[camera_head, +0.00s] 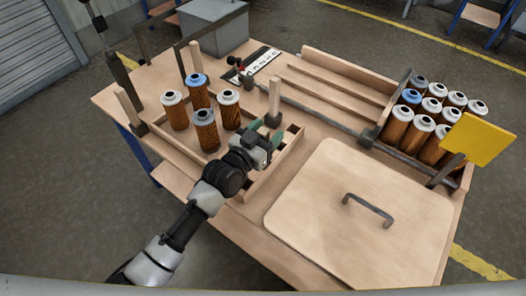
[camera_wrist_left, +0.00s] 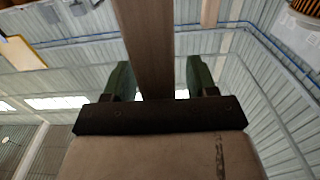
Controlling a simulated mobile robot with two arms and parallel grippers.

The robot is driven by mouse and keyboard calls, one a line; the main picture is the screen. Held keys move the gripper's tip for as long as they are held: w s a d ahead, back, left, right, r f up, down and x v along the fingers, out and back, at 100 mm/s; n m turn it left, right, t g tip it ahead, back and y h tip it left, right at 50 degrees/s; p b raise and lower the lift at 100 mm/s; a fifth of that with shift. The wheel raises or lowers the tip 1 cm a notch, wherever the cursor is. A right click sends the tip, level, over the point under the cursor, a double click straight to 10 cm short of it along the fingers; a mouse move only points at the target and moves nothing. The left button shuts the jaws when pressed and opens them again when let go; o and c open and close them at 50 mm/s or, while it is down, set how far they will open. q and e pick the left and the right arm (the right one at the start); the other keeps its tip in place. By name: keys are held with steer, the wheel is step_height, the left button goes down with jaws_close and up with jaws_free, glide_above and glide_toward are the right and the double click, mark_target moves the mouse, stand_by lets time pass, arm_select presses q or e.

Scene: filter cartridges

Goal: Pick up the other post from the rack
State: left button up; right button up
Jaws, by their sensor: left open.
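A light wooden post (camera_head: 275,95) stands upright in a dark base at the right side of the cartridge tray (camera_head: 290,150). Another wooden post (camera_head: 127,106) stands at the tray's left, and a third (camera_head: 195,56) at the back. My left gripper (camera_head: 265,142), with green fingers, is open just in front of the right-hand post. In the left wrist view, a wooden post (camera_wrist_left: 147,40) runs up between the open fingers (camera_wrist_left: 160,80), with a gap at the right finger. Which post this is, I cannot tell for sure. My right gripper is out of view.
Several brown filter cartridges (camera_head: 205,133) stand in the tray, close left of my gripper. A crate of cartridges (camera_head: 395,124) with a yellow panel (camera_head: 478,139) is at the right. A wooden lid with a handle (camera_head: 350,225) lies at the front. A grey box (camera_head: 213,25) stands behind.

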arm_select(q)
steer(key=shift+w+d, duration=0.15)
jaws_close()
stand_by(0.4)
